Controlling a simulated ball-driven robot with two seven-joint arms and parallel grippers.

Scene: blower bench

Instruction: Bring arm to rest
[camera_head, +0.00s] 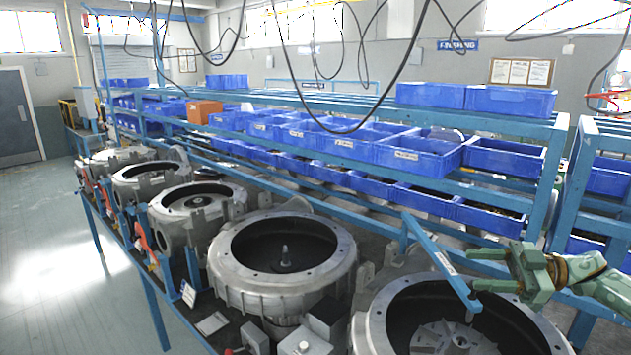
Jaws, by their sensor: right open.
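My right gripper (476,270) is at the right of the head view, on my green arm (592,276) that comes in from the right edge. Its two fingers point left and stand apart, with nothing seen between them. It is above the rear right side of the nearest round blower housing (378,318). A slanted blue bar (440,262) passes just left of the fingertips; I cannot tell whether they touch. My left gripper is not in view.
Several grey blower housings (345,262) line the bench to the left. Blue racks with blue bins (415,165) stand behind. A blue upright (568,175) rises near my arm. Black cables (415,30) hang overhead. The floor (50,260) at left is clear.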

